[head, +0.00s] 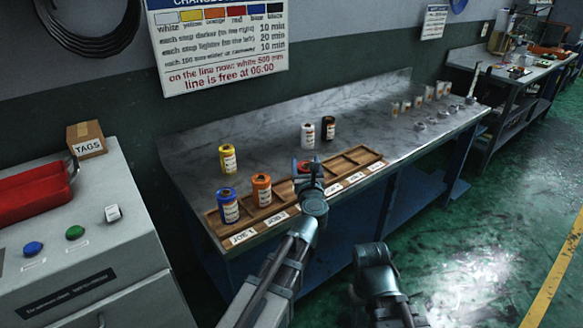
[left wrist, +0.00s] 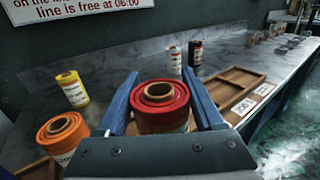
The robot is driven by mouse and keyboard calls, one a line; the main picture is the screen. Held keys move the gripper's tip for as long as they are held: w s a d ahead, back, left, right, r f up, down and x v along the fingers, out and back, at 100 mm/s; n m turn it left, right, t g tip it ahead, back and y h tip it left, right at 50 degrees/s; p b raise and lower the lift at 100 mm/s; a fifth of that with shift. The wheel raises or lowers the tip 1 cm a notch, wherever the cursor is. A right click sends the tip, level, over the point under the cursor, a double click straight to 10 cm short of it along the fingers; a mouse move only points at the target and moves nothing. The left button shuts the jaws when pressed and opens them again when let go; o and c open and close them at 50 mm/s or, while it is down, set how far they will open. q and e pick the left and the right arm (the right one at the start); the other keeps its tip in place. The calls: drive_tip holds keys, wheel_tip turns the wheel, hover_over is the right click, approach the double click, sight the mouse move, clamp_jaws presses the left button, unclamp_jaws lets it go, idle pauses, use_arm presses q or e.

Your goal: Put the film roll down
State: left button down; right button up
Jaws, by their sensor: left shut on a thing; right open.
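My left gripper (left wrist: 162,102) is shut on a red film roll (left wrist: 160,122), with one blue finger on each side of it. In the head view the red roll (head: 302,166) is mostly hidden behind the left gripper (head: 308,178), over the wooden tray (head: 376,165). I cannot tell whether the roll touches the tray. A blue roll (head: 228,206) and an orange roll (head: 261,190) stand upright in the tray's left compartments, left of the gripper. My right gripper (head: 374,256) is open and empty, low in front of the bench.
A yellow roll (head: 227,158), a white roll (head: 307,136) and a black roll (head: 328,128) stand on the bench behind the tray. The tray's right compartments are empty. Small cups (head: 406,106) stand farther right. A grey cabinet (head: 90,250) stands at left.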

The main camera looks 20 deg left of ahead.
use_arm(q)
drive_tip(key=w+a, duration=0.5)
drive_tip(key=a, duration=0.1)
drive_tip(key=shift+w+f+b, duration=0.3)
drive_tip(key=shift+w+f, duration=0.05)
drive_tip(key=shift+w, duration=0.05)
drive_tip(key=shift+f, duration=0.1)
wheel_tip(320, 180, down, 3)
drive_tip(key=b, duration=0.3)
drive_tip(key=shift+f, duration=0.2)
drive_tip(key=shift+b, duration=0.3)
drive_tip(key=shift+f, duration=0.15)
unclamp_jaws()
